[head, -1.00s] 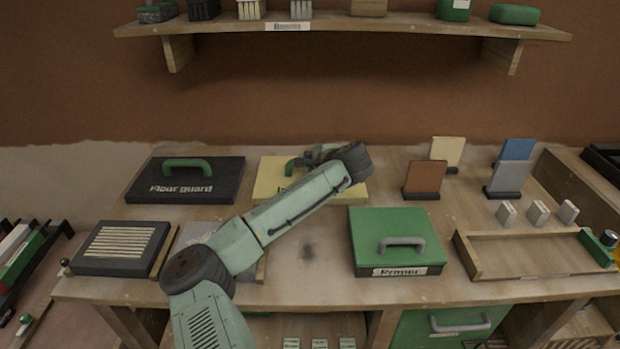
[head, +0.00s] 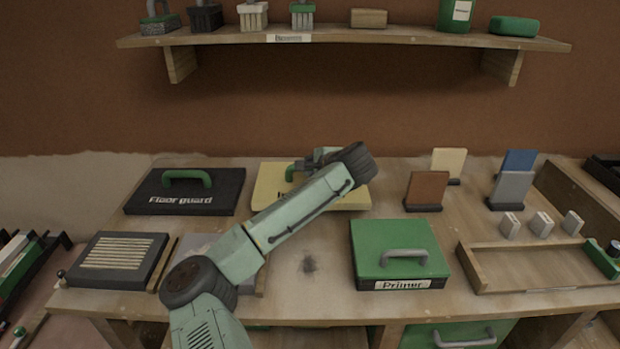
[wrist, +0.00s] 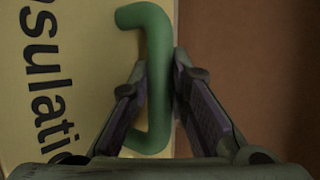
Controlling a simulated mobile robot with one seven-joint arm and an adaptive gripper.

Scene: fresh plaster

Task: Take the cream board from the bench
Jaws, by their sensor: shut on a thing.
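A small cream board (head: 449,162) stands upright in a dark foot at the back of the bench (head: 310,285), right of centre, partly behind a brown board. My gripper (wrist: 147,105) is away to its left, shut on the green handle (wrist: 155,75) of a flat pale yellow case (wrist: 65,30), with one finger on each side. The case lettering is partly readable as "nsulati". In the head view my arm covers much of this yellow case (head: 268,188) and hides the fingertips. Whether the case is clear of the bench is hard to tell.
A brown board (head: 427,188), a blue board (head: 518,162) and a grey board (head: 511,187) stand near the cream one. A black "Floor guard" case (head: 222,187), a green "Primer" case (head: 378,238) and a wooden tray (head: 540,290) lie around. A shelf (head: 400,38) hangs above.

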